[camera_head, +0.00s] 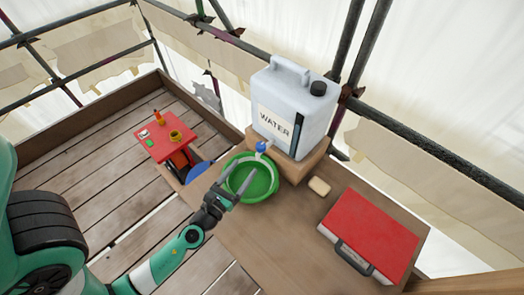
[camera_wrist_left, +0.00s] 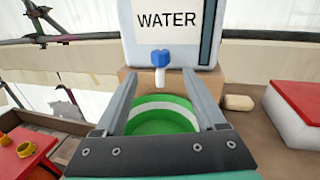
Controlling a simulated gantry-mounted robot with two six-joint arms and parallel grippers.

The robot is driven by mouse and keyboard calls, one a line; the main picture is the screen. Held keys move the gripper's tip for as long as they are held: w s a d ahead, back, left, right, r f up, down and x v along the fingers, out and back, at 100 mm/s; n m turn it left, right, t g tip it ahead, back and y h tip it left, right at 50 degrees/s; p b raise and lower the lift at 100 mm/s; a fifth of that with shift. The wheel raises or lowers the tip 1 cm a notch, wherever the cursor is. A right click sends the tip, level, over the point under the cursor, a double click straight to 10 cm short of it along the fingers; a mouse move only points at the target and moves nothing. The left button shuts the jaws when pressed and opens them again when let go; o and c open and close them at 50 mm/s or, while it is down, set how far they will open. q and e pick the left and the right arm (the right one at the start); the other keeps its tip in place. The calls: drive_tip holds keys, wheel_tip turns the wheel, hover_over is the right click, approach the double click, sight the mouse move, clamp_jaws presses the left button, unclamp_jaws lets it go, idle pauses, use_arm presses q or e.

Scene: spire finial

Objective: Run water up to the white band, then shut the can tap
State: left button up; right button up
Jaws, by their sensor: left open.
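A white water can (camera_head: 290,103) labelled WATER stands on a wooden block at the back of the bench. Its blue tap (camera_head: 261,146) with a white spout points out over a green bucket (camera_head: 262,185); the tap also shows in the left wrist view (camera_wrist_left: 161,58). The white band (camera_wrist_left: 162,106) runs around the bucket's inside wall. I cannot tell whether there is water in the bucket. My left gripper (camera_head: 232,181) is open and empty, over the bucket's near side, with its fingers toward the tap and apart from it. My right gripper is not in view.
A red case (camera_head: 370,232) lies on the bench at right, and a pale block like soap (camera_head: 319,186) lies beside the can's stand. A red table (camera_head: 165,138) with a yellow cup (camera_head: 176,135) stands at left. Scaffold poles run behind. The front bench is clear.

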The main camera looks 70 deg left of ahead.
sight(258, 149)
use_arm(q)
drive_tip(key=p+x, duration=0.1)
drive_tip(key=x, duration=1)
drive_tip(key=shift+w+a+r, duration=0.1)
drive_tip(key=shift+w, duration=0.2)
clamp_jaws()
